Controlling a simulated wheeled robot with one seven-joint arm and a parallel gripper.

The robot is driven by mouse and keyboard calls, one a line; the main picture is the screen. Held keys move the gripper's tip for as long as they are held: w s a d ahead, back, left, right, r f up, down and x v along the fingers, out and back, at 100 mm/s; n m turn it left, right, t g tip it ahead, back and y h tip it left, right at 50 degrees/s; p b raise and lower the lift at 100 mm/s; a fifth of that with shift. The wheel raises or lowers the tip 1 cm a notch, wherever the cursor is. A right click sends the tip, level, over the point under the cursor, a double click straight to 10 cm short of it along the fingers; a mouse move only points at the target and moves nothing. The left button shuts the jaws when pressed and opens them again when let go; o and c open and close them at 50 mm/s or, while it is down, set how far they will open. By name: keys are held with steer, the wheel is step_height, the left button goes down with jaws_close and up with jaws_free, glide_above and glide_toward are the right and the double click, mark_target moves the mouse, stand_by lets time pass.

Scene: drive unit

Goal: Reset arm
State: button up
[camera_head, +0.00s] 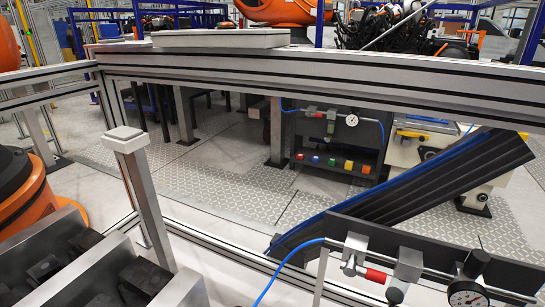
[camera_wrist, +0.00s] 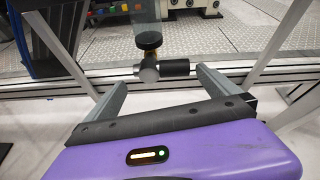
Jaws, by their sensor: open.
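My gripper (camera_wrist: 160,80) shows in the wrist view, with a purple body and two grey fingers spread wide apart. It is open. A metal fitting with a black knob (camera_wrist: 149,41) and a dark cylindrical end (camera_wrist: 176,67) appears between and beyond the fingertips. I cannot tell how far it is from the fingers, and no contact is clear. My gripper does not show in the head view.
An aluminium rail (camera_head: 300,70) crosses the head view. A dark panel (camera_head: 425,250) at lower right carries a pressure gauge (camera_head: 467,294) and a red-sleeved fitting (camera_head: 375,275). A capped post (camera_head: 145,190) stands at left. Patterned floor (camera_head: 235,190) lies open beyond.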

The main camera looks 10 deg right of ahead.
step_height(320, 180, up, 9)
steer(key=a+n+t, duration=0.2)
steer(key=n+t, duration=0.1)
steer(key=n, duration=0.7)
steer(key=s+a+r+n+t+y, duration=0.2)
steer(key=s+a+r+n, duration=0.35)
steer(key=n, duration=0.55)
steer(key=s+a+r+n+y, duration=0.2)
steer(key=s+a+r+n, duration=0.3)
steer(key=s+n, duration=0.3)
steer(key=s+a+r+n+g+y, duration=0.15)
steer(key=s+a+r+n, duration=0.35)
steer(key=s, duration=0.6)
steer(key=s+a+r+n+y, duration=0.2)
steer(key=s+a+r+n, duration=0.2)
steer(key=s+a+n, duration=0.4)
step_height(320, 180, up, 19)
steer(key=s+d+m+p, duration=0.1)
steer(key=d+p, duration=0.1)
steer(key=p, duration=1.6)
steer(key=shift+d+p, duration=0.2)
steer(key=shift+p, duration=0.1)
